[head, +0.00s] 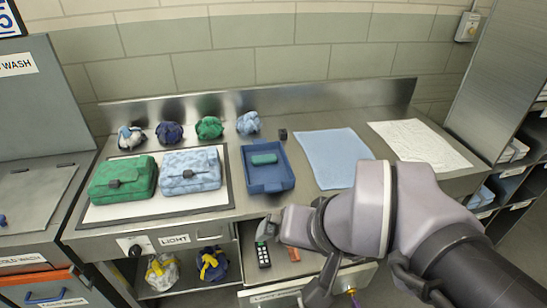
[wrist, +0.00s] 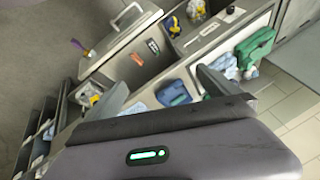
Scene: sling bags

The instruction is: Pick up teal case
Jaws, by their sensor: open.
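The teal case (head: 264,159) is a small teal block lying in the blue tray (head: 268,184) on the metal counter. The tray also shows between my fingers in the wrist view (wrist: 174,93), where the case is too small to make out surely. My gripper (head: 268,230) is in front of the counter's edge, nearer the camera than the tray and apart from the case. In the wrist view its two grey fingers (wrist: 162,88) stand wide apart with nothing held between them.
A green bag (head: 123,178) and a light blue patterned bag (head: 190,172) sit on a mat left of the tray. Several bundled pouches line the back. A small dark block (head: 283,134) and blue cloth (head: 335,158) lie nearby. Below, an open drawer holds a remote (head: 263,257).

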